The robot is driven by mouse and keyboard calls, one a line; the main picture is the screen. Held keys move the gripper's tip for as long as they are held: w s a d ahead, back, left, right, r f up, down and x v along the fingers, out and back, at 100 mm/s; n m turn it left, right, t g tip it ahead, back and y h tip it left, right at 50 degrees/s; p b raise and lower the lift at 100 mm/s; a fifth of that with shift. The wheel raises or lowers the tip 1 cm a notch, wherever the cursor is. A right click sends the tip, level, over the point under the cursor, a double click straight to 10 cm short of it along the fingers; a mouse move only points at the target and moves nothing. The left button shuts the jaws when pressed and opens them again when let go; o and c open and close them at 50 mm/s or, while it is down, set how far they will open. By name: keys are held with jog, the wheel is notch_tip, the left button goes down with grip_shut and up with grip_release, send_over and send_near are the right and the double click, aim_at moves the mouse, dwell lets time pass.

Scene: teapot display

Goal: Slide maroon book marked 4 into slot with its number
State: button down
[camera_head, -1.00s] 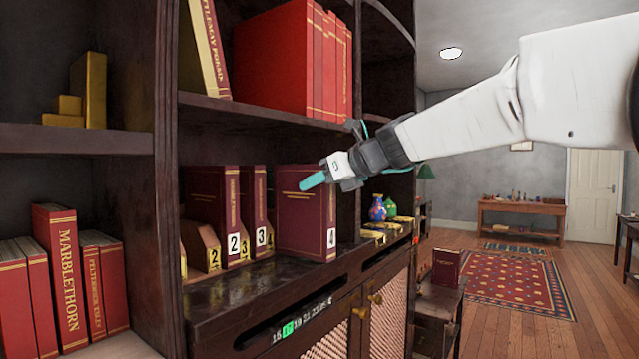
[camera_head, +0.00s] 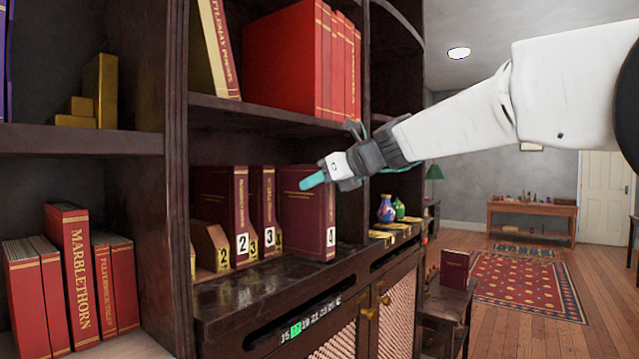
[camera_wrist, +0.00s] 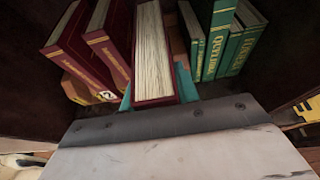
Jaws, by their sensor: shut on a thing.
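The maroon book marked 4 (camera_head: 307,215) stands upright on the middle shelf, its number label low on the spine. My gripper (camera_head: 318,180) is shut on its upper part. In the wrist view the book (camera_wrist: 152,50) shows its page edges, with teal fingers (camera_wrist: 125,100) beside it. Left of it, maroon books marked 2 (camera_head: 222,205) and 3 (camera_head: 262,205) stand by wooden slot dividers numbered 2 (camera_head: 223,258), 3 and 4. The book in my gripper is to the right of the divider marked 4 (camera_head: 278,240). Its slot fit is partly hidden.
Green books (camera_wrist: 222,45) stand right of the held book in the wrist view. A shelf post (camera_head: 352,160) rises just right of my gripper, and red books (camera_head: 300,60) fill the shelf above. Another maroon book (camera_head: 455,268) stands on a low table.

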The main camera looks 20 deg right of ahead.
aim_at(301, 180)
jog(key=shift+w+a, duration=0.7)
jog(key=shift+w, duration=0.2)
jog(key=shift+w+a, duration=0.65)
jog(key=shift+w, duration=0.25)
jog(key=c, duration=1)
grip_release()
jog(key=shift+o, duration=0.2)
jog(key=v, duration=0.8)
jog(key=shift+w, duration=0.1)
jog(key=shift+c, duration=0.4)
